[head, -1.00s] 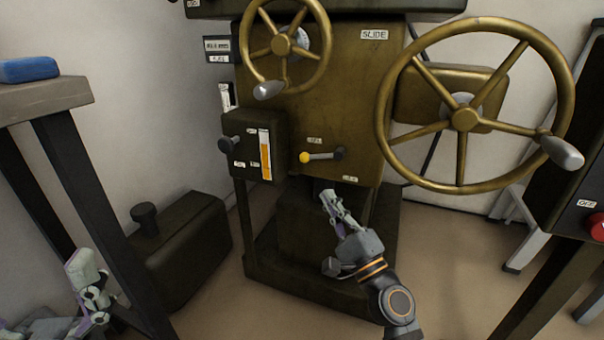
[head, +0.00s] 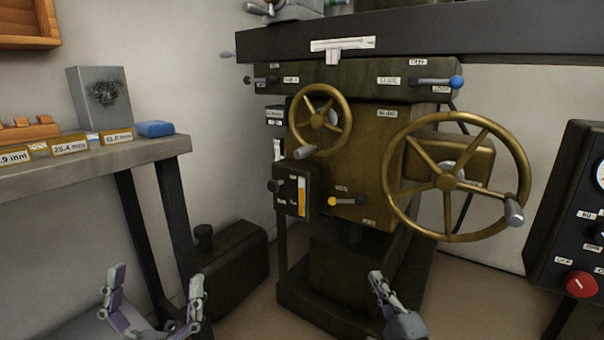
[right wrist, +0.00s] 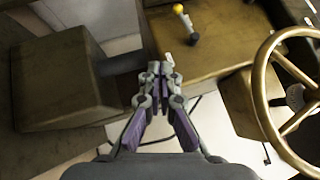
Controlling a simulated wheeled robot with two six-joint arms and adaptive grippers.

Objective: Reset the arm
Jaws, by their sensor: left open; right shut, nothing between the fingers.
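My right gripper (head: 378,285) is shut and empty in front of the machine's lower base in the head view. In the right wrist view its fingers (right wrist: 158,70) are together with nothing between them. My left gripper (head: 157,285) is open and empty at the lower left, below the bench. The machine (head: 370,165) carries a large brass handwheel (head: 446,182), a smaller handwheel (head: 318,120) and a yellow-knobbed lever (head: 333,201). The lever also shows in the right wrist view (right wrist: 188,22), apart from the fingers.
A bench (head: 80,165) at left holds a grey block (head: 100,97), a blue item (head: 155,128) and labelled pieces. A dark box (head: 232,265) stands on the floor. A panel with a red button (head: 580,284) is at right. Open floor lies right of the machine base.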

